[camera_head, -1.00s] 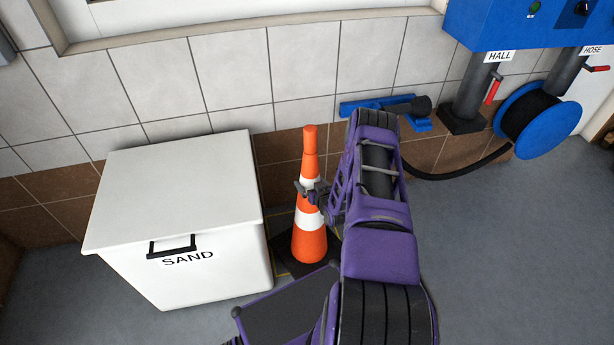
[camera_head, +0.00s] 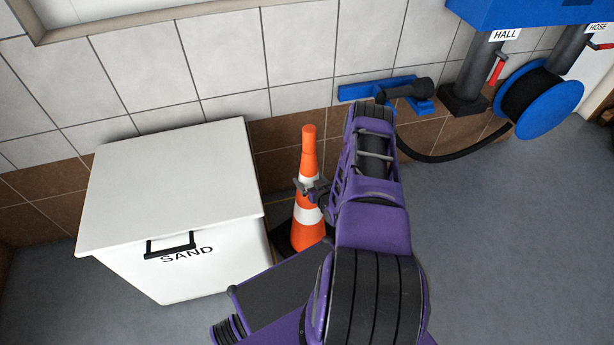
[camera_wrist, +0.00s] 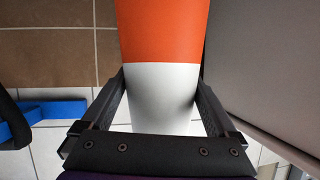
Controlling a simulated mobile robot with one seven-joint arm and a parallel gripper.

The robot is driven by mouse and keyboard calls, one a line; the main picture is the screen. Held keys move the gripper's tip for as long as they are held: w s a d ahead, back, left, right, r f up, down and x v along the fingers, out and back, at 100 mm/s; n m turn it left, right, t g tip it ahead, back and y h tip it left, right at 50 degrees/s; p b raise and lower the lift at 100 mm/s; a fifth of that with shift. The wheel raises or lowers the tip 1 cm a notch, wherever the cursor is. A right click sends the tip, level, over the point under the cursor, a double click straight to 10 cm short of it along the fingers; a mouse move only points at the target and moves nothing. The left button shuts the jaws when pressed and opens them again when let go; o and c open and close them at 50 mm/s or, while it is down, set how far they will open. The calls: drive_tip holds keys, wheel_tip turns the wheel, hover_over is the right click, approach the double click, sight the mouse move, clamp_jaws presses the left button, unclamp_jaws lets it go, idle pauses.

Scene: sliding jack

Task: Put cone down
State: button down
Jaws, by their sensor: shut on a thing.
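The orange cone (camera_head: 308,231) with white bands stands upright between the white sand box and my arm in the head view. Its black base is partly hidden by my arm. My gripper (camera_head: 312,189) is shut around the cone at its upper white band. In the wrist view the cone's white band (camera_wrist: 160,95) lies between the two dark fingers (camera_wrist: 160,88), with orange beyond it. Whether the base touches the floor is hard to tell.
The white box marked SAND (camera_head: 175,185) stands close left of the cone. A tiled wall (camera_head: 300,55) is behind. A blue hose reel (camera_head: 540,98) and a black pipe marked HALL (camera_head: 472,78) are at the right. Grey floor (camera_head: 480,250) is free at right.

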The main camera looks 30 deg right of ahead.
drive_tip(key=shift+d+r, duration=0.1)
drive_tip(key=shift+r, duration=0.05)
unclamp_jaws()
drive_tip(key=shift+f, duration=0.2)
drive_tip(key=shift+s+r, duration=0.1)
drive_tip(key=shift+r, duration=0.05)
drive_tip(key=p+v, duration=0.2)
drive_tip(key=v, duration=1)
